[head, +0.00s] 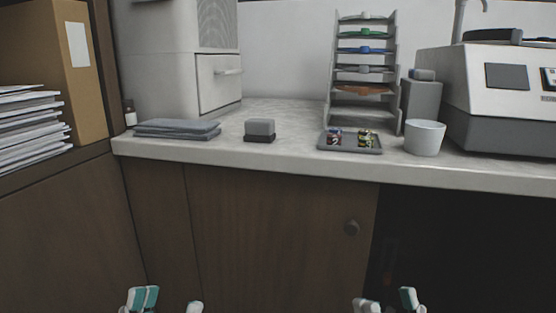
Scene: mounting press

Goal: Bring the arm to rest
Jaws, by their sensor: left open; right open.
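My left gripper (165,301) is at the bottom left of the head view. Its teal and white fingertips are apart with nothing between them. My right gripper (389,302) is at the bottom, right of the middle. Its fingertips are also apart and empty. Both are in front of the wooden cabinet and below the countertop in the picture, apart from everything on it. My arms behind the fingertips are out of view below the frame.
The pale countertop (290,162) holds folded grey cloths (178,128), a grey block (260,128), a tray (372,151) with small items, a white cup (425,138), a rack (363,70) and a grey-white machine (497,100). The wooden cabinet (270,230) stands below; a dark opening is right.

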